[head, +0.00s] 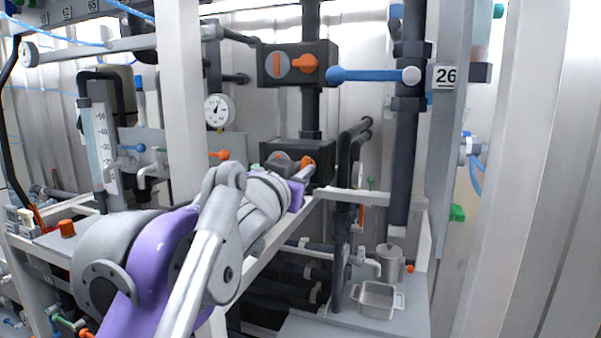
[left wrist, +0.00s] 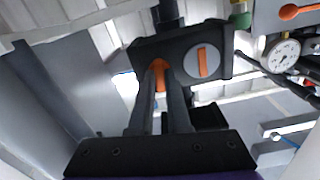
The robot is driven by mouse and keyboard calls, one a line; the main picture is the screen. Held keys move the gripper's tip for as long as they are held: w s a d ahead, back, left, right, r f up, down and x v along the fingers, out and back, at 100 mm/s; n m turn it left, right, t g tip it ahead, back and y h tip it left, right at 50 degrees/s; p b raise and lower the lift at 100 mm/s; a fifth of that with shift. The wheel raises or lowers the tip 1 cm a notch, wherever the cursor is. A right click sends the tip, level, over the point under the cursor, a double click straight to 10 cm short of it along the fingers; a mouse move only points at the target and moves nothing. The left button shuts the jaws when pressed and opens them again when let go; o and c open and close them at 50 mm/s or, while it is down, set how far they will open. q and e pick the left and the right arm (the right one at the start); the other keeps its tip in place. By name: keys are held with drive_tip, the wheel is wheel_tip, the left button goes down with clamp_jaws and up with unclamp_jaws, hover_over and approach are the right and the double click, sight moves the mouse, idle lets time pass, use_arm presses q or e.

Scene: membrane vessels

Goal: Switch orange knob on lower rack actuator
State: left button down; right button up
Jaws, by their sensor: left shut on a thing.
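The lower rack actuator (head: 323,152) is a dark box on a vertical dark pipe in the middle of the head view. Its orange knob (head: 307,163) is on the right of its front face, beside a round grey indicator (head: 283,160). My left gripper (head: 304,172) reaches up to this knob. In the left wrist view the two fingers of my left gripper (left wrist: 164,82) are shut on the orange knob (left wrist: 158,68). There the actuator (left wrist: 148,50) also shows its grey dial with an orange bar (left wrist: 202,61). My right gripper is not in view.
An upper actuator (head: 285,63) with its own orange knob sits above. A blue lever (head: 368,75) is at its right. A white post (head: 184,100) and a pressure gauge (head: 217,111) stand left. A metal tray (head: 377,300) and a can (head: 390,262) are lower right.

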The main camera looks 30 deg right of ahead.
use_arm(q)
drive_tip(key=c, duration=0.9)
unclamp_jaws()
drive_tip(key=shift+s+a, duration=0.1)
drive_tip(key=b+v, duration=0.2)
drive_tip(key=v, duration=0.8)
drive_tip(key=shift+s+a, duration=0.15)
drive_tip(key=shift+a, duration=0.1)
